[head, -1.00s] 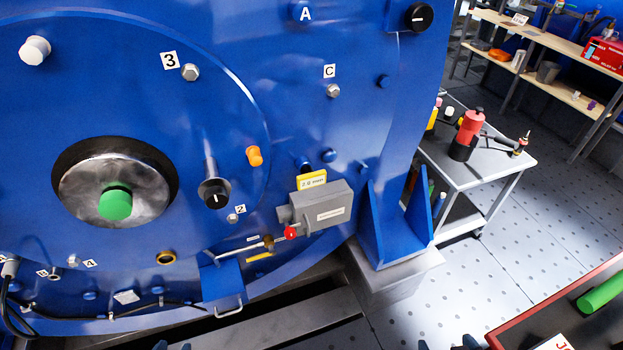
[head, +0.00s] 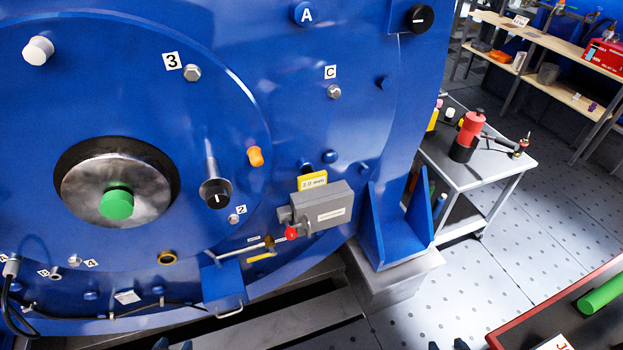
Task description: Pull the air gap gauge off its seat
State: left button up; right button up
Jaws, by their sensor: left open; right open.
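A yellow tag marked "2.0 mm" (head: 312,181), which looks like the air gap gauge, stands at the top edge of a grey box (head: 322,208) on the blue motor housing (head: 330,130). How far it goes in behind the box is hidden. Only the dark fingertips of my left gripper (head: 174,345) show at the bottom edge, left of centre; they are apart and empty. The fingertips of my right gripper (head: 447,346) show at the bottom edge, right of centre, also apart and empty. Both are well below the tag and away from it.
A lever with a red knob (head: 291,233) sticks out beside the grey box. A black knob (head: 215,194) and an orange plug (head: 255,157) are to its left. A trolley (head: 480,165) holds a red and black tool (head: 467,136). Perforated floor lies at right.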

aim_at(310, 179)
jog(key=k, duration=0.6)
jog(key=z, duration=2.2)
jog(key=k+j, duration=0.15)
jog(key=j, duration=0.2)
jog(key=k+j, duration=0.15)
jog(key=j, duration=0.2)
jog(key=k+j, duration=0.1)
jog(key=j, duration=0.25)
jog(key=k+j, duration=0.15)
jog(key=j, duration=0.2)
jog(key=k+j, duration=0.15)
jog(key=j, duration=0.2)
jog(key=k+j, duration=0.15)
jog(key=j, duration=0.2)
